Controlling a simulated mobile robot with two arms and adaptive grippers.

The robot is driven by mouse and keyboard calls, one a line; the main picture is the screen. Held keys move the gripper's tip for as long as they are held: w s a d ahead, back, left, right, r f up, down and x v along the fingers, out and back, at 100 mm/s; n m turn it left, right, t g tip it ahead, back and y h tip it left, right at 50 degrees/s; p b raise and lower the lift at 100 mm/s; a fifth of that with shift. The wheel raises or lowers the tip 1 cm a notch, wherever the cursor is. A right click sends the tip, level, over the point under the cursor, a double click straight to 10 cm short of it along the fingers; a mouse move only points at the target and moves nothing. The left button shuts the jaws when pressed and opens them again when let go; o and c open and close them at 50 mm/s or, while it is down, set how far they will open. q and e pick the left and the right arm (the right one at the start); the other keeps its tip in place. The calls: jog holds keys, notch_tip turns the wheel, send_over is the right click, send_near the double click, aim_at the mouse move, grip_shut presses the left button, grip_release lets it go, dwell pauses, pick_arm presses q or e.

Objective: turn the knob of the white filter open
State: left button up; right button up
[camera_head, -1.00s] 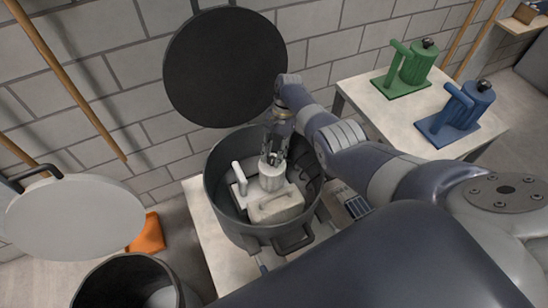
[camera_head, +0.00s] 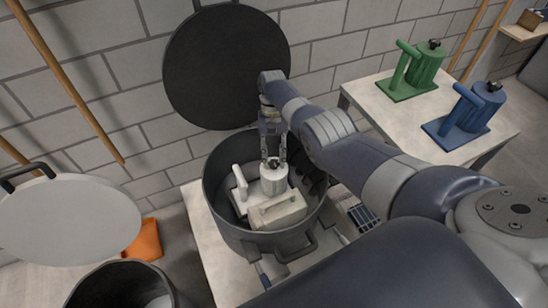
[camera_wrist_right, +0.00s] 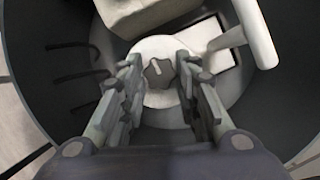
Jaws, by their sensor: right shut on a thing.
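The white filter (camera_head: 274,185) stands inside a dark grey pot (camera_head: 248,235). It has a round body, a side handle (camera_head: 240,182) and a dark knob (camera_head: 273,162) on top. The right wrist view shows the knob (camera_wrist_right: 158,73) as grey with a pale mark, between my fingers. My right gripper (camera_head: 273,157) comes down from above, one finger on each side of the knob, shut on the filter's top. The fingers are wide apart; where exactly they touch is unclear. My left gripper is not in view.
A white block (camera_head: 278,212) sits in the pot in front of the filter. The pot's wall surrounds both closely. A dark round lid (camera_head: 226,70) stands behind. Green (camera_head: 415,72) and blue (camera_head: 467,115) filters stand on a table at the right. A grey lid (camera_head: 65,220) is at left.

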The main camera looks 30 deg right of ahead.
jog(key=shift+s+f, duration=0.1)
jog(key=o, duration=1.1)
jog(key=shift+v, duration=3.8)
